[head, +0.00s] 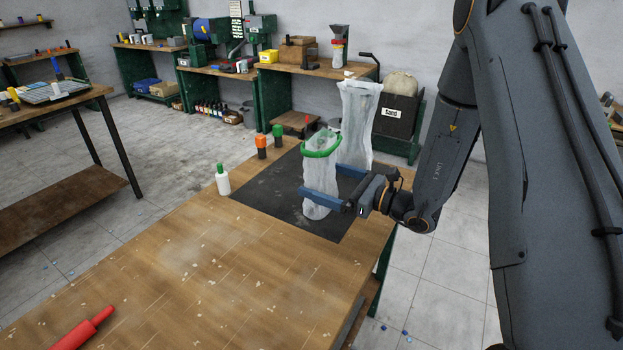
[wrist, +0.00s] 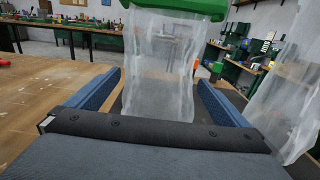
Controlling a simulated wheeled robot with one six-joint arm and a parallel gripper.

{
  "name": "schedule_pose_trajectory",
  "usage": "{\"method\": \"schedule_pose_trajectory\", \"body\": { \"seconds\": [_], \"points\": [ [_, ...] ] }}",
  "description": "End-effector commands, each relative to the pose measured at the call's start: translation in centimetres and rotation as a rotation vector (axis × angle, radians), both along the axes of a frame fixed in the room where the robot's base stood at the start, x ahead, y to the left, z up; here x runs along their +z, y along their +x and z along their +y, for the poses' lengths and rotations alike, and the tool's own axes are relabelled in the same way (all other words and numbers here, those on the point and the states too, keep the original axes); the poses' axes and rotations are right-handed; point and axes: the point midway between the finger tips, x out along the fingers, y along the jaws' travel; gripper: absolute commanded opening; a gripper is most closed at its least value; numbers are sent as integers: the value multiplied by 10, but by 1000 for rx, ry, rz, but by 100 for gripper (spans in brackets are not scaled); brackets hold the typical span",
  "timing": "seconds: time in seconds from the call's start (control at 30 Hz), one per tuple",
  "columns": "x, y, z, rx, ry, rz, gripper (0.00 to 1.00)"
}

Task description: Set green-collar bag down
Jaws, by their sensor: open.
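The green-collar bag (head: 320,178) is translucent with a green ring at its top. It stands upright on the black mat (head: 270,195) on the wooden table. My gripper (head: 321,187) has its blue fingers open, one on each side of the bag's lower half. In the wrist view the bag (wrist: 158,75) stands between the two fingers (wrist: 160,92), with gaps visible on both sides. The bag's base is partly hidden behind the gripper body in the wrist view.
A taller clear bag (head: 357,125) stands behind the green-collar bag. An orange-capped bottle (head: 262,147), a green-capped bottle (head: 278,135) and a white bottle (head: 222,180) stand along the mat's left side. A red tool (head: 80,333) lies at the front left. The front tabletop is mostly clear.

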Motion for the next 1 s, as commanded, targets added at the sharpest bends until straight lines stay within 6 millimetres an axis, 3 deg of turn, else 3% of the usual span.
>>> {"method": "schedule_pose_trajectory", "body": {
  "seconds": [0.2, 0.4, 1.0],
  "points": [
    [-1, -24, -39, -5, -1, -1, 100],
    [-1, -38, -59, -2, -1, -1, 100],
    [0, -42, -63, 1, -1, -1, 100]
  ]
}}
